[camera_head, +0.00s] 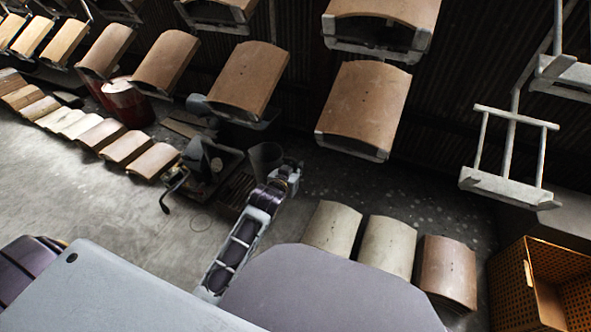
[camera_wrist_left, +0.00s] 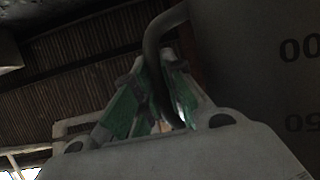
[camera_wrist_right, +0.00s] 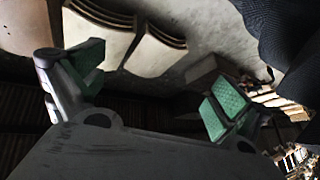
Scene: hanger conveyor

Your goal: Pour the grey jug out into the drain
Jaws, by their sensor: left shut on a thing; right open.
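The grey jug (camera_head: 264,158) is at the centre of the head view, beside my left gripper (camera_head: 284,176). In the left wrist view the jug (camera_wrist_left: 265,70) fills the right side, with dark volume figures on its wall. My left gripper's green-padded fingers are shut on its curved handle (camera_wrist_left: 152,45). The jug looks roughly upright; its contents cannot be seen. A dark slatted grate (camera_head: 236,190), which looks like the drain, lies left of and below the jug in the picture, partly hidden. My right gripper (camera_wrist_right: 150,92) is open and empty in the right wrist view.
A dark stand with a bent handle (camera_head: 205,160) is close left of the jug. Curved tiles (camera_head: 387,245) lie on the floor at right, near an orange perforated crate (camera_head: 550,280). Tile-bearing hangers (camera_head: 362,110) hang above. Open floor (camera_head: 120,205) lies at left.

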